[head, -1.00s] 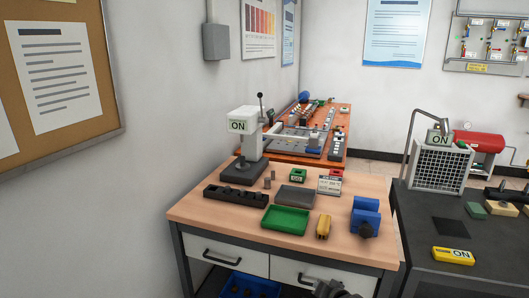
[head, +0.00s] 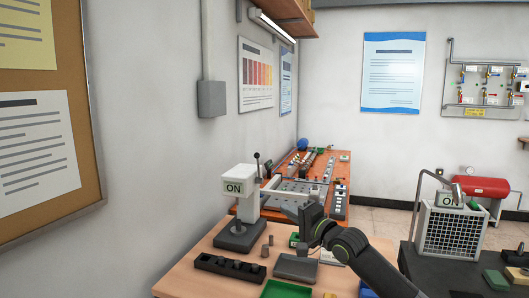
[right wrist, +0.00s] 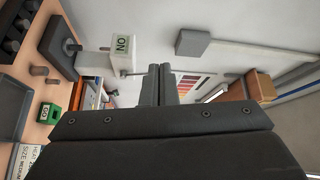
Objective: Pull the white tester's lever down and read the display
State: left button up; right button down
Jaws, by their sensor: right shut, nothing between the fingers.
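My right gripper (head: 298,210) is shut and empty, to the right of the tester and lower than the lever's knob. It also shows in the right wrist view (right wrist: 160,72). My left gripper is out of view.
An orange bench (head: 342,160) stands behind. The wall with a grey box (head: 211,98) is at the left.

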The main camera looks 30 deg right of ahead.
aim_at(259, 180)
jog(key=i+l, duration=1.3)
jog(key=i, duration=0.05)
